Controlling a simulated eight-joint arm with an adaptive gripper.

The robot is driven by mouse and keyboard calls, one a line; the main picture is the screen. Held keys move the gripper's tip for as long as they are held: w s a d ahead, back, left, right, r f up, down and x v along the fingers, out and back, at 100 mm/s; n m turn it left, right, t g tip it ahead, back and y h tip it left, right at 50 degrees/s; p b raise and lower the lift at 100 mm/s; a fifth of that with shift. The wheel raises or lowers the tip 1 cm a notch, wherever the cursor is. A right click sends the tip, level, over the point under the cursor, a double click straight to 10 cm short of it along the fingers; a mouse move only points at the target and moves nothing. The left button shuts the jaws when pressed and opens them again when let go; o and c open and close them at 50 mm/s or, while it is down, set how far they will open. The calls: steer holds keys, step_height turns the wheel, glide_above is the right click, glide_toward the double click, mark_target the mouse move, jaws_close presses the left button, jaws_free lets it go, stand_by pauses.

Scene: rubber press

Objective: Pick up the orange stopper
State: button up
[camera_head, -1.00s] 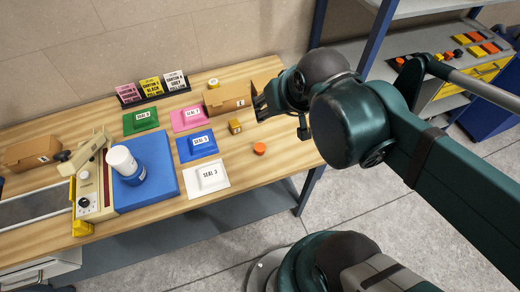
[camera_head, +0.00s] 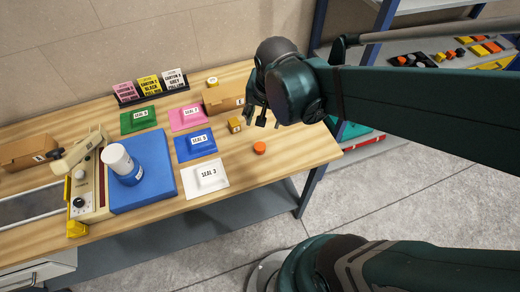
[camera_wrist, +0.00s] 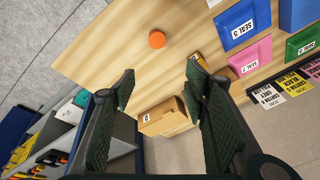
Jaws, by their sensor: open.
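The orange stopper (camera_head: 260,147) is a small round disc lying on the wooden table (camera_head: 300,160), near its right front edge. It also shows in the wrist view (camera_wrist: 157,39), beyond my fingertips and roughly centred between them. My gripper (camera_head: 262,119) hangs over the right part of the table, behind and above the stopper. In the wrist view my gripper (camera_wrist: 160,85) has its two dark fingers spread wide with nothing between them. It is apart from the stopper.
A small yellow block (camera_head: 235,125) and a cardboard box (camera_head: 224,98) stand close to my gripper. Seal packets, such as the white one (camera_head: 207,177), lie to the left. A blue plate with a white-capped bottle (camera_head: 122,163) is farther left. The table around the stopper is clear.

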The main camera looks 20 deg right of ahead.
mark_target(260, 146)
steer(key=w+f+m+g, duration=0.1)
steer(key=f, duration=0.3)
steer(key=f+m+b, duration=0.1)
steer(key=f+m, duration=0.1)
steer(key=f, duration=0.1)
steer(key=w+a+f+m+g+b, duration=0.1)
steer(key=f+m, duration=0.1)
steer(key=f, duration=0.2)
steer(key=shift+w+f+g+h, duration=0.3)
steer(key=shift+h, duration=0.1)
steer(key=shift+f+m, duration=0.6)
steer(key=shift+f, duration=0.1)
steer(key=shift+w+d+f+b, duration=0.15)
steer(key=shift+f+b, duration=0.25)
steer(key=shift+f, duration=0.8)
steer(key=shift+f, duration=0.15)
steer(key=shift+w+d+f, duration=0.1)
steer(key=shift+w+f, duration=0.05)
steer(key=shift+f, duration=0.55)
steer(key=shift+w+d+f, duration=0.1)
steer(key=shift+w+f, duration=0.05)
steer(key=shift+f, duration=0.55)
steer(key=shift+f+b, duration=0.35)
steer(key=shift+f, duration=0.7)
